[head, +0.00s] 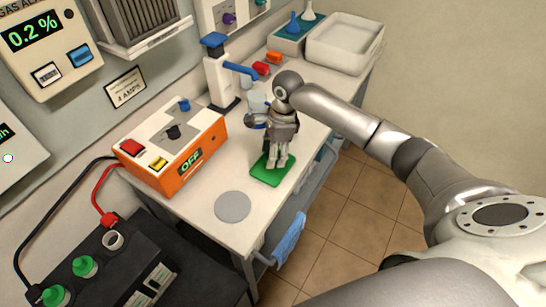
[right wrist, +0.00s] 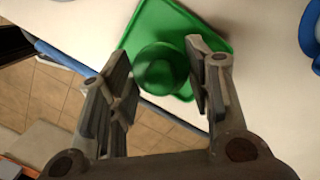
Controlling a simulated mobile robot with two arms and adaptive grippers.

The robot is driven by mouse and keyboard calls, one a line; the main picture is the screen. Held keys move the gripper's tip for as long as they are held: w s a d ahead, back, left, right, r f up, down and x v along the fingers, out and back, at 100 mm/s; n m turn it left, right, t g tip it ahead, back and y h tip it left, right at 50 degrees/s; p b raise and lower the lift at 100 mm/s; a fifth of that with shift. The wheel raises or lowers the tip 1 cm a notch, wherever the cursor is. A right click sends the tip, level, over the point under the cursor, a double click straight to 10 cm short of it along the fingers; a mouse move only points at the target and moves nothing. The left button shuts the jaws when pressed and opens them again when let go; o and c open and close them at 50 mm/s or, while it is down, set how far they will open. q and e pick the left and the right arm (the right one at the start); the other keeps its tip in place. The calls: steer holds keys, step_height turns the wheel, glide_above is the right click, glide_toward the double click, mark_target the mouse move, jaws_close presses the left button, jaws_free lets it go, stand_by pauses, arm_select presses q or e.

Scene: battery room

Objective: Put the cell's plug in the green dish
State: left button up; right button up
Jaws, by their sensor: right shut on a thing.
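My right gripper (head: 277,163) is over the green dish (head: 264,178), which lies near the front edge of the white bench. In the right wrist view, my right gripper (right wrist: 158,65) is shut on a round green plug (right wrist: 160,72). The square green dish (right wrist: 205,28) shows behind the plug there; I cannot tell whether the plug touches it. The black battery (head: 115,275) at lower left has an open cell (head: 113,240) and two green plugs (head: 84,266) in its other cells. My left gripper is not in view.
An orange charger (head: 190,160) reading OFF stands left of the dish. A flat grey disc (head: 233,206) lies on the bench. A white and blue pump bottle (head: 220,78) and a white tray (head: 345,43) are farther back. A blue cloth (head: 289,240) hangs at the bench's front.

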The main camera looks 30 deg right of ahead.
steer(key=shift+w+d+f, duration=0.2)
steer(key=shift+w+f, duration=0.4)
steer(key=shift+f, duration=0.15)
step_height(320, 180, down, 3)
steer(key=shift+w+f, duration=0.1)
steer(key=shift+f, duration=0.05)
steer(key=o, duration=0.8)
steer(key=shift+f, duration=0.15)
steer(key=r, duration=0.4)
steer(key=d+r, duration=0.1)
steer(key=r, duration=0.3)
steer(key=r+b, duration=0.1)
steer(key=r, duration=0.3)
steer(key=shift+s+d+r, duration=0.15)
steer(key=shift+s+d, duration=0.1)
steer(key=shift+d, duration=0.15)
